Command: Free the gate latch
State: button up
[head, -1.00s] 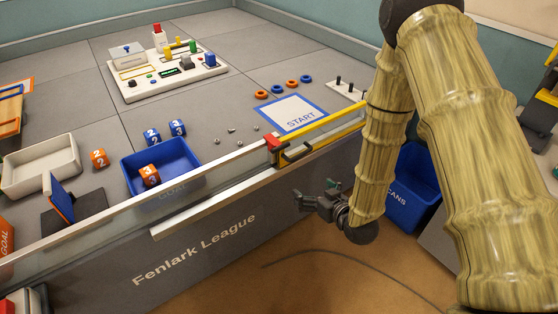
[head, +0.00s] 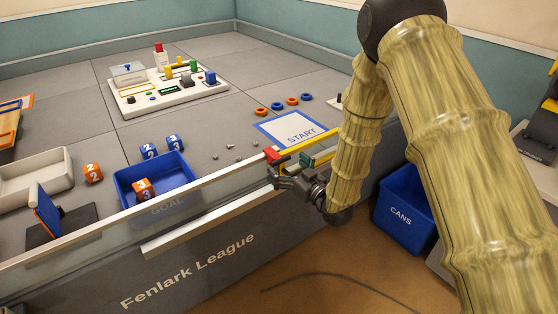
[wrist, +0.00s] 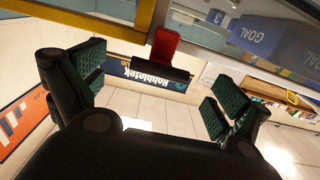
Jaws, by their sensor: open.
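The gate (head: 325,156) is a yellow-framed section in the clear wall of the field. A red latch block (head: 271,154) sits at its left end; it also shows in the wrist view (wrist: 163,45) at top centre, with a dark bar (wrist: 150,68) below it. My gripper (head: 292,168) is at the latch end of the gate, just in front of the wall. Its green-padded fingers are spread apart, one on each side of the latch in the wrist view, with no contact visible. In the head view the gripper hides the gate's black handle.
A blue GOAL bin (head: 155,184) with a numbered cube stands inside the wall to the left. A START mat (head: 293,130) lies behind the gate. A white ledge (head: 205,222) runs along the wall front.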

aim_at(282, 162)
jog(key=shift+x, duration=2.2)
jog(key=shift+s, duration=0.1)
jog(key=c, duration=1.5)
